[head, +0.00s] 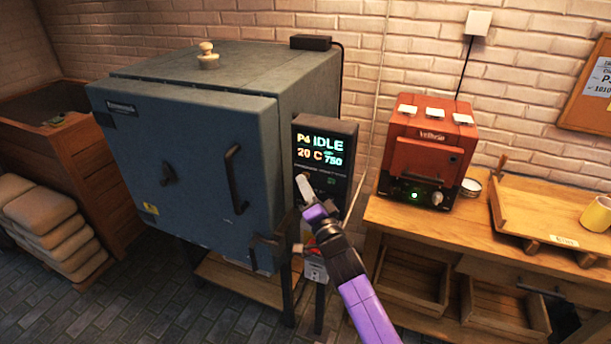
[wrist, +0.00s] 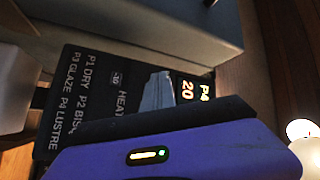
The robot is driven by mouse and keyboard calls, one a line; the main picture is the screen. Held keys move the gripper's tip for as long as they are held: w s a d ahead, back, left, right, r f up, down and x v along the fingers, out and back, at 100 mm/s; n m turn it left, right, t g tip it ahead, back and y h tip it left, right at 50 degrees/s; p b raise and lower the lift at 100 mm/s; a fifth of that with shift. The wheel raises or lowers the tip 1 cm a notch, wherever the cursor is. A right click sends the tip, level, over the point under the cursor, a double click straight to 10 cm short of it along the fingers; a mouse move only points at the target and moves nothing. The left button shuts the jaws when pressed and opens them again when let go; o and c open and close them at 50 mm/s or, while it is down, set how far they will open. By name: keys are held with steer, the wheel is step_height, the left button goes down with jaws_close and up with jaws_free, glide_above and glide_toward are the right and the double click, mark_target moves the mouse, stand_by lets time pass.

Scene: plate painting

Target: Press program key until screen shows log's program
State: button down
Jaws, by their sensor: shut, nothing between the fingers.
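The kiln controller (head: 336,133) is a dark panel on the right side of the blue-grey kiln (head: 200,170). Its lit screen (head: 320,149) reads P4 IDLE, 20 C and 750. In the wrist view the controller (wrist: 75,75) appears turned, with printed lines P1 DRY, P2 BISK (cut off), P3 GLAZE and P4 LUSTRE; part of its screen (wrist: 195,90) shows P4 and 20. My gripper (head: 305,187) is shut and empty, in front of the panel's lower left, below the screen. It covers the keys there, so I cannot tell whether it touches one.
A pinned paper (head: 600,78) on the board at right is cut off; P and 1010 are partly readable. A red small kiln (head: 425,150) stands on the wooden bench (head: 395,215), with a yellow cup (head: 596,214) to the right. Sacks (head: 55,225) lie at left.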

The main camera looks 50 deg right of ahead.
steer(key=shift+w+d, duration=0.1)
steer(key=shift+d, duration=0.25)
stand_by(0.4)
steer(key=shift+a, duration=0.1)
stand_by(0.3)
steer(key=shift+s+a+b, duration=0.25)
steer(key=shift+a+b, duration=0.35)
steer(key=shift+a, duration=0.05)
stand_by(0.4)
steer(key=shift+w+d+p, duration=0.15)
steer(key=shift+d+p, duration=0.25)
steer(key=shift+p, duration=0.2)
